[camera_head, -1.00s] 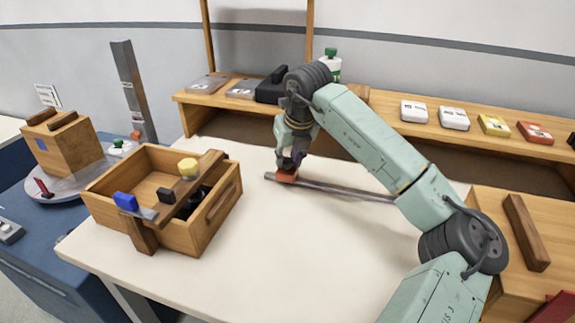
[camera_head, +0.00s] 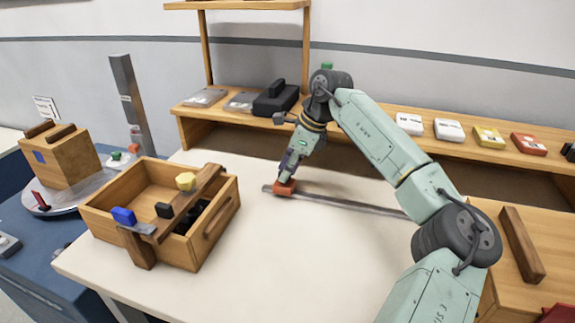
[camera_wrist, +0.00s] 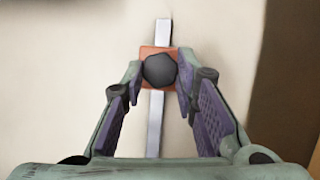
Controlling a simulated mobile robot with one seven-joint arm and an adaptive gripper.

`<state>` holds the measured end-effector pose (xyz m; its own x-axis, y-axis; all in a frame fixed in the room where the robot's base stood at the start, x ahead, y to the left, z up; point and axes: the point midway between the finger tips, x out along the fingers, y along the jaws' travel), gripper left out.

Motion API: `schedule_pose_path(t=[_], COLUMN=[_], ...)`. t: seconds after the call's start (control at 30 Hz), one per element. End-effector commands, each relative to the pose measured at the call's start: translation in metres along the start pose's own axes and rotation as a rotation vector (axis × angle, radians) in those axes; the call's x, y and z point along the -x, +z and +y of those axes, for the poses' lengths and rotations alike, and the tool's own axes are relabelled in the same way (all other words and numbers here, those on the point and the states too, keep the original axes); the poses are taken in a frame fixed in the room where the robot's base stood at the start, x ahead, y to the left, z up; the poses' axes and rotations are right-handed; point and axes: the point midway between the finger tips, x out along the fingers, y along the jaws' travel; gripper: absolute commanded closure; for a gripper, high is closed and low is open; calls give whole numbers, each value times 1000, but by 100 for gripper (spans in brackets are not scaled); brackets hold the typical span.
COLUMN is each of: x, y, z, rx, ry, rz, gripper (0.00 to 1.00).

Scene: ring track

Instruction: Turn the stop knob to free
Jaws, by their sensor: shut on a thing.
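The stop is an orange block (camera_head: 284,188) on a flat grey metal rail (camera_head: 350,206), near the rail's left end on the white table. In the wrist view a dark round knob (camera_wrist: 160,70) sits on top of the orange block (camera_wrist: 146,52), with the rail (camera_wrist: 155,125) running under it. My gripper (camera_head: 287,177) is down at the stop, its arm reaching in from the right. In the wrist view the fingers of my gripper (camera_wrist: 161,76) stand on both sides of the knob, shut on it. Any marks on the knob are too small to read.
A wooden box (camera_head: 105,213) with a brown bar carrying blue, black and yellow pieces stands on the left. A wooden shelf (camera_head: 375,136) with small boxes runs along the back. The table in front of the rail is clear.

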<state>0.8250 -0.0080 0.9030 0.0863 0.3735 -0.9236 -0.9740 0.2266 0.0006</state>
Motion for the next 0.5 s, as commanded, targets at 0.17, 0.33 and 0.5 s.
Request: schedule_pose_path(t=[0.17, 0.33, 0.5], x=[3, 3, 2], y=[2, 2, 3], z=[-2, -4, -5], rx=[152, 297, 428], ry=[64, 125, 179], rz=[-1, 0, 0], gripper=[100, 100, 100])
